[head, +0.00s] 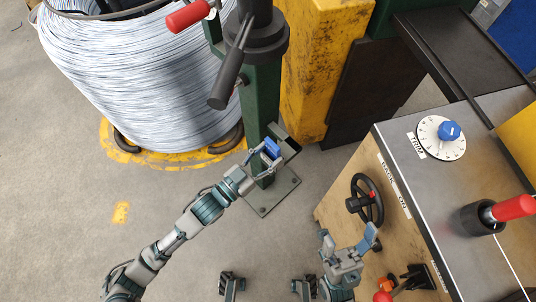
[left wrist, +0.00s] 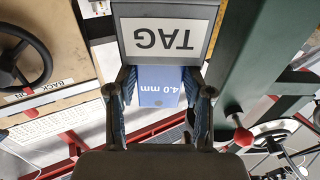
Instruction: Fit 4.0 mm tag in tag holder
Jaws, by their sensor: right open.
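The blue 4.0 mm tag (left wrist: 158,92) is in the left wrist view, its upper part in the picture hidden by the grey tag holder (left wrist: 208,38), whose white label reads TAG upside down. How deep the tag sits in the holder is hidden. My left gripper (left wrist: 163,92) has one finger on each side of the tag; whether they touch it is unclear. In the head view, my left gripper (head: 268,153) is at the holder on the green post, with the blue tag (head: 272,147) showing between its fingers. My right gripper (head: 350,238) is open and empty beside the bench.
A large wire coil (head: 140,80) stands at the upper left. The green post (head: 262,125) has a red-tipped lever (head: 188,17) and a dark handle (head: 232,75). A black handwheel (head: 367,202) and a control bench (head: 450,180) are at the right.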

